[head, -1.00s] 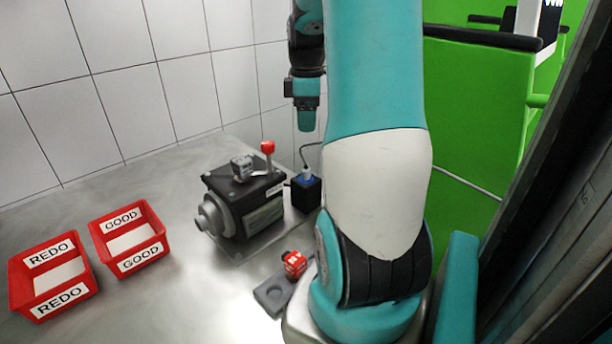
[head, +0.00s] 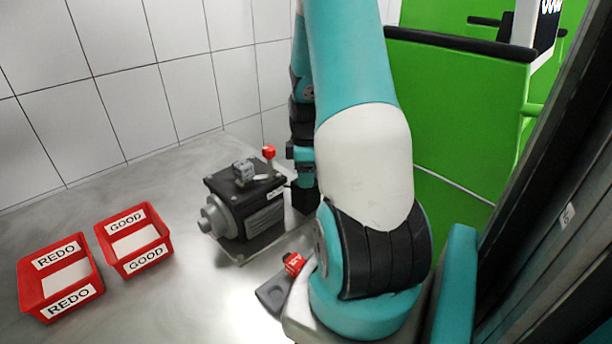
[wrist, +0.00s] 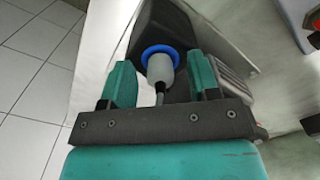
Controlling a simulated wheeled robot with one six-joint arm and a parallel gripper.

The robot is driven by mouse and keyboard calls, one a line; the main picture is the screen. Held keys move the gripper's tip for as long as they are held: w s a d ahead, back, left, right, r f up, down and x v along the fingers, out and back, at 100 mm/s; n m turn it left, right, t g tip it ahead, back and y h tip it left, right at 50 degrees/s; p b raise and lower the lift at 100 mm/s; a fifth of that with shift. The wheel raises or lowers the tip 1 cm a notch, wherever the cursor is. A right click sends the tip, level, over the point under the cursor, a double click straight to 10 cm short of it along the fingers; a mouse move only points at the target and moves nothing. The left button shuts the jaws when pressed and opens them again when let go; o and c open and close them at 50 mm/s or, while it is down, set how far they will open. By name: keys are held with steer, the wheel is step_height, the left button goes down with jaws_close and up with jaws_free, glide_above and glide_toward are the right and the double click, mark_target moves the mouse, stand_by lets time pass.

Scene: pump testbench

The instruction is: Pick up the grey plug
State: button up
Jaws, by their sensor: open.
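The grey plug (wrist: 160,68) stands in a blue ring socket (wrist: 150,52) on a black box (wrist: 172,30) in the wrist view. A dark cable runs from its near end toward my gripper. My gripper (wrist: 162,82) is open, its two teal fingers on either side of the plug with gaps, and nothing is held. In the head view the plug and my fingertips are hidden behind my arm; part of the black box (head: 303,198) shows beside the pump.
The grey pump (head: 240,205) with a red-tipped lever (head: 268,153) stands left of the black box. Red bins marked REDO (head: 60,280) and GOOD (head: 133,240) are on the left. A red part (head: 293,263) sits near my base. The tabletop between bins and pump is clear.

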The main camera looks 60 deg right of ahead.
steer(key=c, duration=1)
steer(key=shift+o, duration=0.2)
steer(key=shift+r, duration=0.1)
step_height(320, 180, up, 20)
steer(key=b, duration=0.2)
